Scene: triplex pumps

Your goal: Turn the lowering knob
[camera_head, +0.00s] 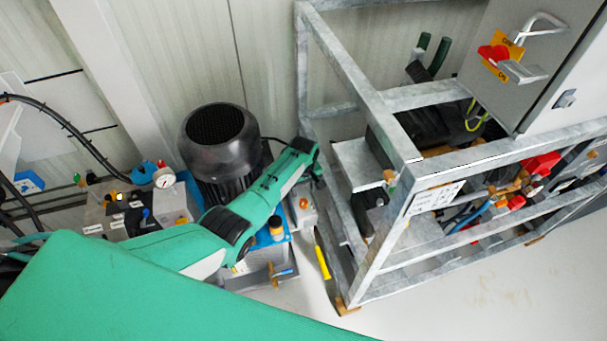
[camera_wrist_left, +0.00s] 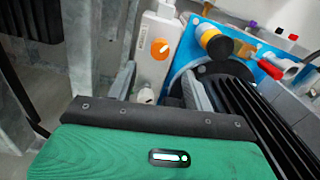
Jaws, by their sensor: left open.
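A round orange knob (camera_wrist_left: 160,49) with a white mark sits on a light grey box (camera_wrist_left: 156,72) in the left wrist view. It also shows small in the head view (camera_head: 304,203). No readable label tells whether it is the lowering knob. My left gripper (camera_wrist_left: 160,90) is open, its two fingers standing apart on either side of the lower part of the box. The knob lies beyond the fingertips, and nothing is between the fingers' tips but the box. In the head view my left gripper (camera_head: 318,178) is above the box beside the metal frame. My right gripper is not in view.
A black motor (camera_head: 220,145) stands left of my left wrist. A grey metal frame (camera_head: 375,215) stands close on the right. A yellow handle (camera_head: 322,262) hangs below the box. A pressure gauge (camera_head: 163,178) is further left. Open floor (camera_head: 450,300) lies at lower right.

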